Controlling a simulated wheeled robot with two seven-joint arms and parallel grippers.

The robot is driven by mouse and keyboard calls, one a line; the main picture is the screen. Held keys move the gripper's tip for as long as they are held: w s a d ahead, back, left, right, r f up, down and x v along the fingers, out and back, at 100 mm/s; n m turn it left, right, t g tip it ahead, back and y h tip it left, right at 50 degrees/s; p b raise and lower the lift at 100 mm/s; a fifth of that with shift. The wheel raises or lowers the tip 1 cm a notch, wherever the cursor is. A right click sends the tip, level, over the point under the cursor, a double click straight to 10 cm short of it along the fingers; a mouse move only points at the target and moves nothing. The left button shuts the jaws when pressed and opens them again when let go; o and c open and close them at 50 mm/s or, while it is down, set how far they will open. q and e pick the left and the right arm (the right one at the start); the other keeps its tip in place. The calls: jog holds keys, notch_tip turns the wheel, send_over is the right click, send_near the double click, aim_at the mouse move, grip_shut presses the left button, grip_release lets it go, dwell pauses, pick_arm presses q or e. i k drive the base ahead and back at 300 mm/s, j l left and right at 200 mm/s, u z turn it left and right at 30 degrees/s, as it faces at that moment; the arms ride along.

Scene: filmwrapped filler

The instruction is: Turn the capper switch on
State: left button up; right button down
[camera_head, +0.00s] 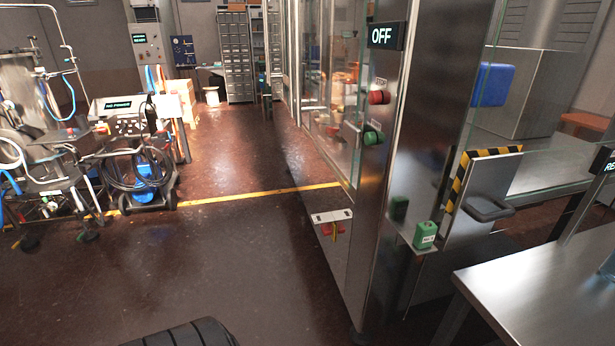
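A steel machine cabinet (412,130) stands right of centre, with a small display (386,36) reading OFF near its top. Below the display, a red knob or button (378,97) and a green one (373,137) stick out from its left face. Lower on that face is a pale plate (332,216) with a red and yellow switch-like part (333,230) under it. I cannot tell which of these controls is the capper switch. Neither of my grippers shows in this view.
A green labelled block (425,235) sits on a low ledge. A steel table (545,285) fills the lower right. Wheeled equipment with hoses (140,160) stands at the left. The dark floor (230,250) between is mostly clear, crossed by a yellow line (250,195).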

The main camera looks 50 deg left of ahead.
aim_at(327, 229)
jog(key=u, duration=1.55)
jog(key=i+j, duration=0.15)
jog(key=i+j+z, duration=0.15)
jog(key=j, duration=0.2)
